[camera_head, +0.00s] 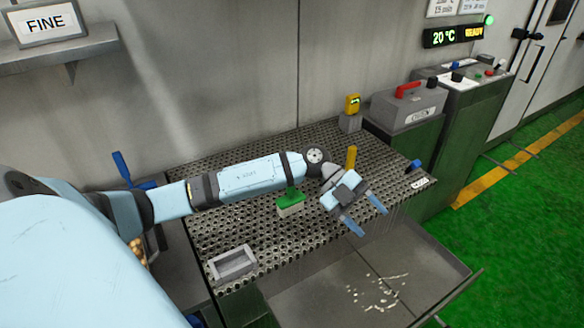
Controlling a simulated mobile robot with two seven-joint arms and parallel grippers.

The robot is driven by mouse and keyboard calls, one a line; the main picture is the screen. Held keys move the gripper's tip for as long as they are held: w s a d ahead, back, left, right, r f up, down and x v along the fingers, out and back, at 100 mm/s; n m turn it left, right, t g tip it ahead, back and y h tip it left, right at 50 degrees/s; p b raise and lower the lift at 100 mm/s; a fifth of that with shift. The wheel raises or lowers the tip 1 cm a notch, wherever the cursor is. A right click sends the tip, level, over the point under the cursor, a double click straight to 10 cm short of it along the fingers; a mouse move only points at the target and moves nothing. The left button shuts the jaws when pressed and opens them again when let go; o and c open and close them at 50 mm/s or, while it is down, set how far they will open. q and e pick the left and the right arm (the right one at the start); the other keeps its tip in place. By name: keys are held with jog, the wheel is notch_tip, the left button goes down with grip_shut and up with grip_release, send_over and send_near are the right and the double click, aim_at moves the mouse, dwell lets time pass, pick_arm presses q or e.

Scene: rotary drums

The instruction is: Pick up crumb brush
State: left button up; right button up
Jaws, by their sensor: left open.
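The crumb brush (291,206), with a green top and handle and pale bristles, stands on the perforated metal table (215,228). My left forearm passes just behind and above it in the picture, close to its handle. My left gripper (369,223) is open and empty, with its two blue fingers spread. It hangs to the right of the brush, near the table's front edge, apart from the brush. My right gripper is not in view.
A small grey tray (233,263) sits at the table's front left. A lower pan (420,270) holds scattered pale crumbs (378,292). A yellow upright piece (351,157) stands behind my gripper. A grey control box (408,108) stands at the back right.

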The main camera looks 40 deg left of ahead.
pick_arm(q)
jog(key=w+a+r+n+y+b, duration=0.1)
jog(key=w+a+y, duration=0.3)
jog(key=a+y, duration=0.55)
notch_tip(320, 180, up, 6)
jog(key=n+y+b, duration=0.1)
jog(key=n+y, duration=0.3)
jog(key=n, duration=0.1)
send_over(290, 191)
jog(key=f, duration=0.5)
jog(key=w+f, duration=0.1)
jog(key=f, duration=0.2)
jog(key=shift+a, duration=0.25)
jog(key=shift+a+f+p, duration=0.15)
jog(key=shift+f+p, duration=0.45)
jog(key=shift+f, duration=2)
jog(key=c, duration=1)
